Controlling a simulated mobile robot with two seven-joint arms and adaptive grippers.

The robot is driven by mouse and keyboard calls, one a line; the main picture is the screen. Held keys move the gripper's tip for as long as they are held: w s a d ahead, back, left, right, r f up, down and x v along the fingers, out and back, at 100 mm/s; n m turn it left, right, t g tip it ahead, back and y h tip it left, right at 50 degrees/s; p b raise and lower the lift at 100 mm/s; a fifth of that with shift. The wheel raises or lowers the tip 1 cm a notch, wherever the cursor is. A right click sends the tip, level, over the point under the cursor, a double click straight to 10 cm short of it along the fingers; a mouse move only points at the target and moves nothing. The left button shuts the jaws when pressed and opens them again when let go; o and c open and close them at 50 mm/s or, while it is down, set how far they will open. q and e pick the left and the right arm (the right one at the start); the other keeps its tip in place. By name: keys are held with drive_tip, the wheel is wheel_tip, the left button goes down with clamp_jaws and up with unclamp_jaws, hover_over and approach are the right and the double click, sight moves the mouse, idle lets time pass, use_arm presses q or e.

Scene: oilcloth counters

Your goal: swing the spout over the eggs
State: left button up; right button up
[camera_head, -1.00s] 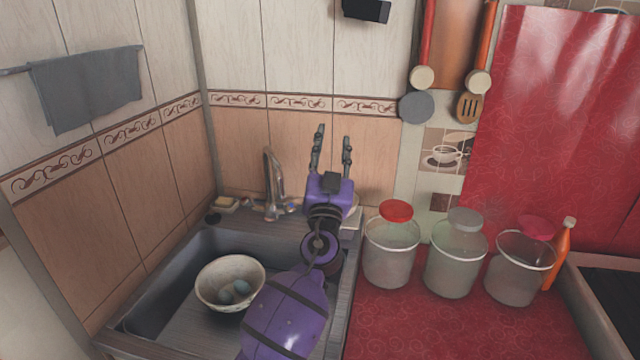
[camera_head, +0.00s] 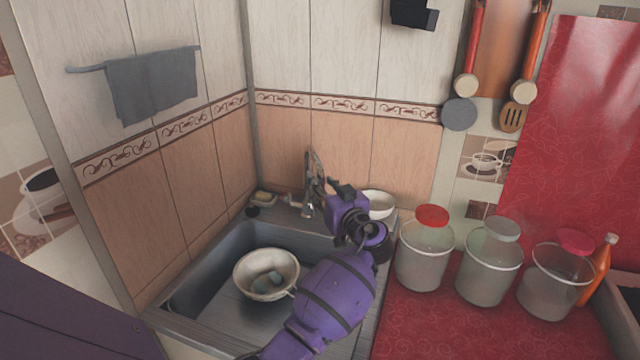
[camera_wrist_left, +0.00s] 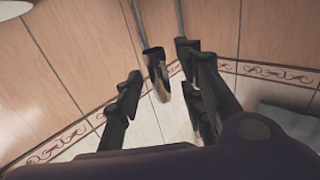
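The metal faucet (camera_head: 308,209) stands at the back of the sink, and its spout is partly hidden by my left gripper (camera_head: 327,178). In the left wrist view the spout end (camera_wrist_left: 157,72) shows between the spread fingers of my left gripper (camera_wrist_left: 160,95); I cannot tell if a finger touches it. The gripper is open. The eggs (camera_head: 267,279) are bluish-grey and lie in a pale bowl (camera_head: 252,264) in the sink, in front of the faucet. My right gripper is not in view.
The dark sink (camera_head: 205,262) has walls around the bowl. A white bowl (camera_head: 378,205) stands behind my gripper. Several jars, including a red-lidded one (camera_head: 425,258), stand on the red oilcloth at the right. A soap dish (camera_head: 264,198) sits in the back corner.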

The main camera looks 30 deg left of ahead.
use_arm(q)
drive_tip(key=shift+w+a, duration=0.35)
drive_tip(key=shift+a, duration=0.1)
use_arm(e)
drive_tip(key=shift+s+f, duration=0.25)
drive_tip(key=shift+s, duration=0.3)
use_arm(q)
drive_tip(key=c, duration=0.8)
clamp_jaws()
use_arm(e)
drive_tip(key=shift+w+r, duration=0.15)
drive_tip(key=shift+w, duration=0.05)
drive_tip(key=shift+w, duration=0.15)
